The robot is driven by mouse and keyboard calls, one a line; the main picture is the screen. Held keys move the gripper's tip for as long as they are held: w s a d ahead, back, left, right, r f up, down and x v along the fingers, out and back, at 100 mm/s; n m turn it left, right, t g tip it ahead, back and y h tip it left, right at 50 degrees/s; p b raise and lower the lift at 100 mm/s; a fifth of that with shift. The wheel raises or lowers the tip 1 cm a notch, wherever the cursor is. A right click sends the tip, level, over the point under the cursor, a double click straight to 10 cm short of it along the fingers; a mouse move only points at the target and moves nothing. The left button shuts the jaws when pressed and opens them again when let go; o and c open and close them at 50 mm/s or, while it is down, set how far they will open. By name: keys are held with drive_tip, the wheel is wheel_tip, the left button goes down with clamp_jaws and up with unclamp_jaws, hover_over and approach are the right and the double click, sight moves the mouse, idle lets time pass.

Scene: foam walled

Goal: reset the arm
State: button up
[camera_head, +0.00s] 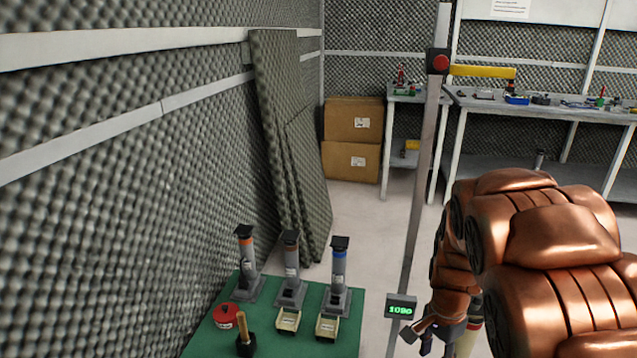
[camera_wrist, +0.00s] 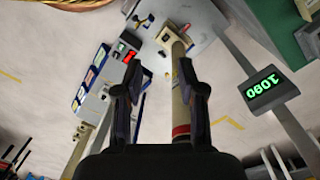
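My copper-coloured arm (camera_head: 545,240) fills the lower right of the head view, bent, with its wrist low. My gripper (camera_head: 432,338) shows small and partly hidden beside the arm, near the bottom edge. In the wrist view my gripper (camera_wrist: 158,78) has its two dark fingers spread apart, with nothing clearly held between them. A beige tube with a red band (camera_wrist: 181,100) shows behind the right finger; I cannot tell its distance.
A post with a green "1090" display (camera_head: 400,308) stands close left of my gripper. A green-topped table (camera_head: 205,340) holds three grey dispensers, a red tin (camera_head: 226,316) and small trays. Benches (camera_head: 550,108) and cartons (camera_head: 352,120) stand at the back. Pale floor lies between.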

drive_tip(key=s+a+r+n+p, duration=0.2)
drive_tip(key=s+r+n+p, duration=0.2)
drive_tip(key=s+r+p, duration=0.3)
drive_tip(key=s+a+r+n+p, duration=0.2)
drive_tip(key=s+r+p, duration=0.6)
drive_tip(key=r, duration=0.8)
drive_tip(key=s+a+r+n+g+p, duration=0.1)
drive_tip(key=s+r+n+p, duration=0.5)
drive_tip(key=r, duration=0.6)
drive_tip(key=s+a+p, duration=0.1)
drive_tip(key=s+p, duration=0.1)
drive_tip(key=s, duration=0.1)
drive_tip(key=shift+s, duration=0.3)
